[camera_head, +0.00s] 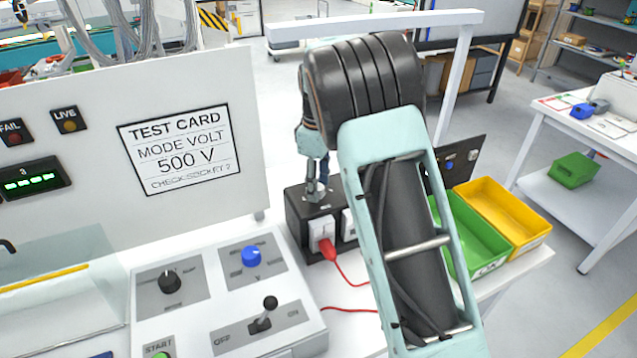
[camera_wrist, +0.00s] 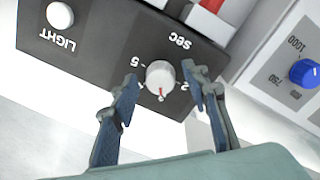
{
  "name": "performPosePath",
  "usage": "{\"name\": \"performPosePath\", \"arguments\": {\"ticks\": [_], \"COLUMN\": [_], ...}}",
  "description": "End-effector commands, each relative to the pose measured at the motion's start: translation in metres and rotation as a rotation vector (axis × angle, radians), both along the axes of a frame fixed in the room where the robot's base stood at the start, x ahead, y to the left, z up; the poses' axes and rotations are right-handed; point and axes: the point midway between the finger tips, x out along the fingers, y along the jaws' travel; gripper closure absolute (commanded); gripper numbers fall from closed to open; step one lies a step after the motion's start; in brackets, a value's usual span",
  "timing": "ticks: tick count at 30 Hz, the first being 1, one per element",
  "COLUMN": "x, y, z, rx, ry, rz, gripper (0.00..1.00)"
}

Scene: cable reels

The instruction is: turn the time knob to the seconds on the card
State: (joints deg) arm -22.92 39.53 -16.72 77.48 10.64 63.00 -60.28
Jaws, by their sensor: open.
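The time knob (camera_wrist: 160,79) is white with a red mark pointing to the bottom of the wrist view. Upside-down "sec", "5" and "2" are printed around it on the black box (camera_wrist: 100,62); the fingers may hide other marks. My gripper (camera_wrist: 160,88) is open, with one finger on each side of the knob; I cannot tell whether they touch it. The test card (camera_head: 180,149) reads "MODE VOLT", "500 V" and, in small print, apparently "CHECK SOCKET 2"; no seconds are readable.
A white LIGHT button (camera_wrist: 60,15) is on the same box. A red plug (camera_head: 327,247) with a red cable sits in its socket. A control panel with a black knob (camera_head: 170,281), blue knob (camera_head: 251,256) and lever (camera_head: 265,312) lies nearby. Green (camera_head: 489,262) and yellow (camera_head: 535,233) bins stand right.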

Motion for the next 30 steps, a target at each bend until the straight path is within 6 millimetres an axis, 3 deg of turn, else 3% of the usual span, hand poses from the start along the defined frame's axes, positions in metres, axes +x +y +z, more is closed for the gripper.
{"name": "performPosePath", "arguments": {"ticks": [4, 15, 30], "x": [-0.0001, -0.0002, -0.0002], "y": [0.0000, 0.0001, 0.0006], "z": [0.0001, 0.0004, 0.0014], "rx": [0.000, 0.000, 0.000], "ry": [0.000, 0.000, 0.000], "rz": [0.000, 0.000, -0.132], "gripper": [0.58, 0.98, 1.00]}}
